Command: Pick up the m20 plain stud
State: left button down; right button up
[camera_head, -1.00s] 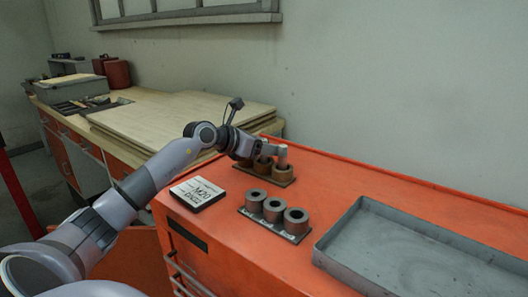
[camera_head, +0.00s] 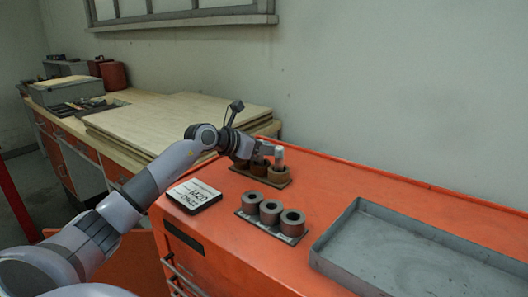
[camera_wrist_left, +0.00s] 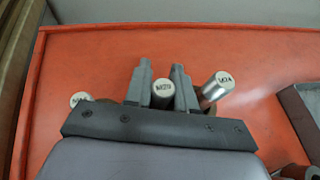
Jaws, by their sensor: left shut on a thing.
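My left gripper (camera_head: 264,150) is at the back rack of brown holders (camera_head: 277,180) on the orange cabinet top. In the left wrist view its two grey fingers (camera_wrist_left: 160,88) are shut on the M20 plain stud (camera_wrist_left: 161,95), a pale metal cylinder with a marked end. The stud stands between two other studs: one marked M24 (camera_wrist_left: 217,86) just to the right, and one at the left (camera_wrist_left: 80,99) whose label is hard to read. In the head view the M24 stud (camera_head: 279,157) shows beside the gripper. The M20 stud's lower part is hidden.
A front rack holds three hollow grey cylinders (camera_head: 270,211). A white M20 card (camera_head: 194,195) lies to its left. A large grey tray (camera_head: 400,265) lies at the right. A wooden bench with boards (camera_head: 175,120) stands behind, along the wall.

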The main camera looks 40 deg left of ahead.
pick_arm(q)
notch_tip(320, 180, up, 20)
jog(key=p, duration=0.1)
dwell(0.5)
